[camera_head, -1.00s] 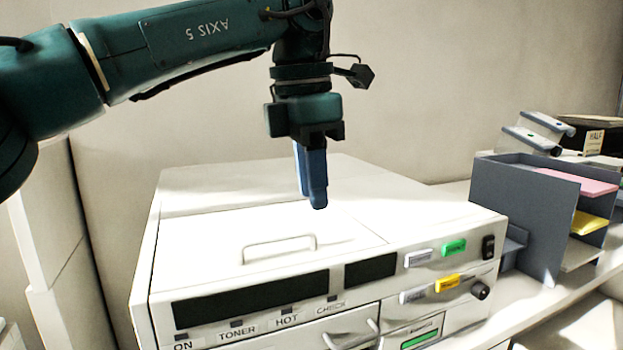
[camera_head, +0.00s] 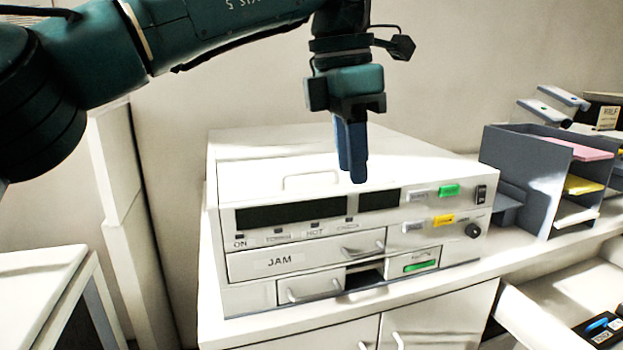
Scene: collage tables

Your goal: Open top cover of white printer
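The white printer (camera_head: 250,262) stands on a white cabinet. Its top cover (camera_head: 255,170) lies flat and closed, with a thin wire handle (camera_head: 311,180) near the front edge. My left gripper (camera_head: 357,180) hangs down from above, with its blue fingers over the front part of the top, to the right of the handle. The fingers appear close together, one partly behind the other, so their gap does not show. Nothing is seen between them. It looks apart from the handle. My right gripper is not in view.
A grey organiser (camera_head: 545,185) with pink and yellow paper stands right of the printer. An open drawer (camera_head: 570,320) juts out at lower right. A white table (camera_head: 40,285) is at lower left. The printer front has buttons, a JAM drawer (camera_head: 300,262) and small handles.

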